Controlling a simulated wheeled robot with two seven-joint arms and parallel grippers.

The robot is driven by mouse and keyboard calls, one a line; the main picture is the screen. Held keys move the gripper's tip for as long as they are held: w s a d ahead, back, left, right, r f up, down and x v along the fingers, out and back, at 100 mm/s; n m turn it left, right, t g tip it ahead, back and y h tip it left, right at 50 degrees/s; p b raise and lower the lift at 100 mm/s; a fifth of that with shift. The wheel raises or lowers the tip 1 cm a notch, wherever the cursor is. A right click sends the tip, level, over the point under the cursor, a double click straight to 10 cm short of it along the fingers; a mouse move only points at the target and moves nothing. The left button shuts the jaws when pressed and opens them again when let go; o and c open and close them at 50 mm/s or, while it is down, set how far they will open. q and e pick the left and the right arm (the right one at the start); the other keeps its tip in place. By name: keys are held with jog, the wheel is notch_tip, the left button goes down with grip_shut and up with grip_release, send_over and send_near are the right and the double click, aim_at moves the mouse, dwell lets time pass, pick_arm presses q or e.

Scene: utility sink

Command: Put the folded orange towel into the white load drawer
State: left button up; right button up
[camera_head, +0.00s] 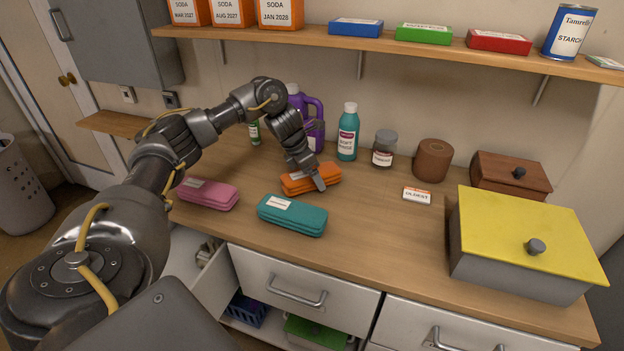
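The folded orange towel (295,184) with a white label lies on the wooden counter, behind a folded teal towel. My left gripper (312,172) reaches down over it from behind; one finger crosses the towel's top and front. The other finger is hidden or hard to make out, so I cannot tell whether it grips the towel. Two white drawer fronts with metal handles show below the counter, a left one (285,275) and a right one (410,322); both look shut. No label tells which is the load drawer. My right gripper is not in view.
The teal towel (292,216) and a pink towel (207,194) lie nearby. A yellow-lidded box (525,240) fills the right. Below, an open space holds a blue basket (247,309).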

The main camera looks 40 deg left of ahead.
pick_arm(q)
jog(key=shift+f, duration=0.2)
jog(key=c, duration=1.2)
jog(key=shift+r, duration=0.2)
